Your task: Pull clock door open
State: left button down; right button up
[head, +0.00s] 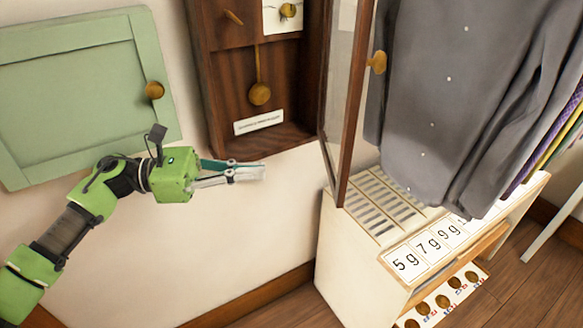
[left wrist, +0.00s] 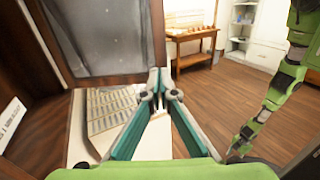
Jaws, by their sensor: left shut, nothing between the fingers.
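The wooden wall clock case (head: 280,138) hangs at the top middle of the head view, with its brass pendulum (head: 259,92) showing inside. The door's glass (left wrist: 95,35) also shows in the left wrist view. My left gripper (head: 262,173) is shut and empty, just below the case and left of the door's lower corner. It is apart from the knob. My right gripper is not in the head view; a green arm (left wrist: 285,75) shows in the left wrist view.
A green panel door with a brass knob (head: 154,90) is on the wall at left. A white cabinet (head: 350,262) with number cards stands below the clock door. A grey shirt (head: 450,90) hangs at right. Wooden floor is open in the wrist view.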

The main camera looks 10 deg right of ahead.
aim_at(340, 167)
pick_arm(q)
jog(key=d+p, duration=0.1)
jog(key=d, duration=0.3)
jog(key=s+d+p, duration=0.1)
jog(key=d+p, duration=0.1)
jog(key=d, duration=0.2)
jog(key=d+p, duration=0.2)
jog(key=d, duration=0.2)
jog(key=shift+s+d+r, duration=0.15)
jog(key=shift+s+r, duration=0.05)
jog(key=shift+s+d+f+p, duration=0.1)
jog(key=shift+d+p, duration=0.3)
jog(key=shift+d, duration=0.05)
pick_arm(e)
notch_tip(340, 167, up, 6)
jog(key=shift+a, duration=0.45)
jog(key=shift+d, duration=0.1)
